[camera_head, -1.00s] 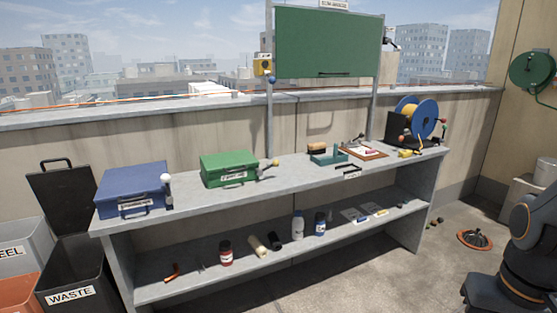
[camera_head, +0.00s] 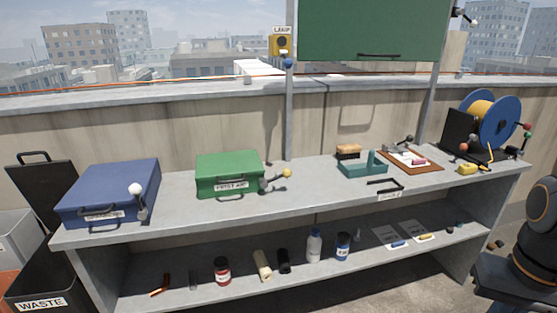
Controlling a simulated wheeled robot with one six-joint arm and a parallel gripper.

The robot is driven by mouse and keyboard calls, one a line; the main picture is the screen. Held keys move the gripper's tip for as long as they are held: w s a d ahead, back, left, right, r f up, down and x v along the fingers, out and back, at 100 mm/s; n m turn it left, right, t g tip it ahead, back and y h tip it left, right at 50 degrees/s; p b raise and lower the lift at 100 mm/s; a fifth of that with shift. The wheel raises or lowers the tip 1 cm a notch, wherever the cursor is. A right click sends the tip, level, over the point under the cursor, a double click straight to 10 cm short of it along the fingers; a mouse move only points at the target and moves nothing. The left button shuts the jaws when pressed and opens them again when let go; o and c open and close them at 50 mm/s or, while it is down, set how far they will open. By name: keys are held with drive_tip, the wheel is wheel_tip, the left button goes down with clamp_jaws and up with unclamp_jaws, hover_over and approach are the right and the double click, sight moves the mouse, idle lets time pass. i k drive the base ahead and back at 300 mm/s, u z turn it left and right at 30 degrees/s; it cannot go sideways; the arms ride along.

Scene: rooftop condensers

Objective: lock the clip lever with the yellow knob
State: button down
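The clip lever with the yellow knob (camera_head: 287,173) stands on the bench just right of the green first aid case (camera_head: 228,175). Its knob is at the upper right end of a grey arm, whose lower end sits by the case's front right corner. Whether it grips the case cannot be told at this size. Another lever, with a white knob (camera_head: 135,189), stands upright at the front right of the blue case (camera_head: 109,192). My gripper is not in view; only a dark part of my arm shows at the right edge.
The grey bench (camera_head: 215,208) also carries a teal tray (camera_head: 362,168), a clipboard (camera_head: 393,160) and a cable reel (camera_head: 490,118) at its right. Bottles stand on the lower shelf. A waste bin (camera_head: 45,285) stands at the left. A post (camera_head: 289,110) rises behind the yellow-knob lever.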

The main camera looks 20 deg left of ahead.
sight(287, 173)
drive_tip(key=u, duration=0.65)
drive_tip(key=i, duration=0.9)
drive_tip(key=u, duration=1.05)
drive_tip(key=i, duration=0.25)
drive_tip(key=u, duration=0.15)
